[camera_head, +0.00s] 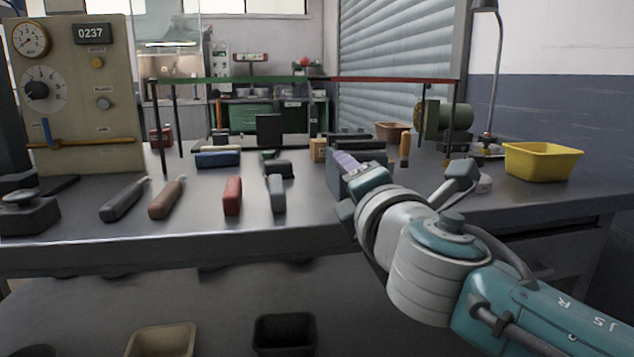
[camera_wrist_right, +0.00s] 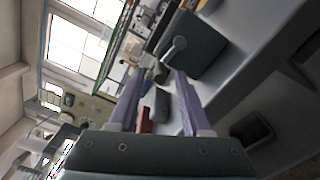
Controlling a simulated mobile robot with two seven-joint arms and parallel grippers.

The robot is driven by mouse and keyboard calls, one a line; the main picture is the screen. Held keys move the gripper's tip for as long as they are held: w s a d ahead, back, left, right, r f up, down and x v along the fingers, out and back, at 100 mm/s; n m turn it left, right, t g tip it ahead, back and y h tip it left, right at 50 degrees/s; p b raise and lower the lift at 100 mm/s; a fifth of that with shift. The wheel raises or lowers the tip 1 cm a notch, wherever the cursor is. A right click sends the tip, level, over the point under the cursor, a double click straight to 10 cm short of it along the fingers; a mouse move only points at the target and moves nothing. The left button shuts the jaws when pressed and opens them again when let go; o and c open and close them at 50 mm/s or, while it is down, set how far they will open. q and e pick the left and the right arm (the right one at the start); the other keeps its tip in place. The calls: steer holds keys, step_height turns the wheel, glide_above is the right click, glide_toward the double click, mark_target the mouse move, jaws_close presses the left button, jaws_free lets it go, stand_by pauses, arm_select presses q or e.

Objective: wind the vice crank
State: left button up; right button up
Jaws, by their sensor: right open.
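My right gripper (camera_head: 346,163) reaches in from the right over the bench's front part. In the right wrist view, my right gripper (camera_wrist_right: 160,78) is open, its two pale purple fingers apart with nothing clearly held between them. Just beyond the fingertips is a light grey crank (camera_wrist_right: 173,49) with a rounded knob. It stands at the side of a dark block (camera_wrist_right: 203,45), which looks like the vice body. In the head view, my gripper and wrist cover most of this spot, and the crank cannot be made out. My left gripper is not in view.
Dark-handled (camera_head: 122,201) and brown-handled tools (camera_head: 167,198), a red block (camera_head: 232,195) and a grey block (camera_head: 277,193) lie left of my gripper. A gauge panel (camera_head: 75,100) stands at left. A yellow bin (camera_head: 542,161) stands at right. Bare bench lies along the front edge.

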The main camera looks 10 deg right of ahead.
steer(key=s+p, duration=0.2)
steer(key=s, duration=0.7)
steer(key=shift+s+d, duration=0.15)
steer(key=shift+s, duration=0.15)
steer(key=s+d+r+m+g+h+p, duration=0.4)
steer(key=s+d+m+g+p, duration=0.45)
steer(key=m+p, duration=0.45)
steer(key=s+a+r+m+g+y+p, duration=0.1)
steer(key=s+r+m+g+y+p, duration=0.25)
steer(key=s, duration=0.65)
steer(key=s+a+r+m+g+p, duration=0.1)
steer(key=s+r+m+g+p, duration=0.15)
steer(key=s+m+p, duration=0.55)
step_height(320, 180, up, 35)
steer(key=n+p, duration=0.3)
steer(key=p, duration=3.1)
steer(key=shift+s+r, duration=0.15)
steer(key=shift+s, duration=0.3)
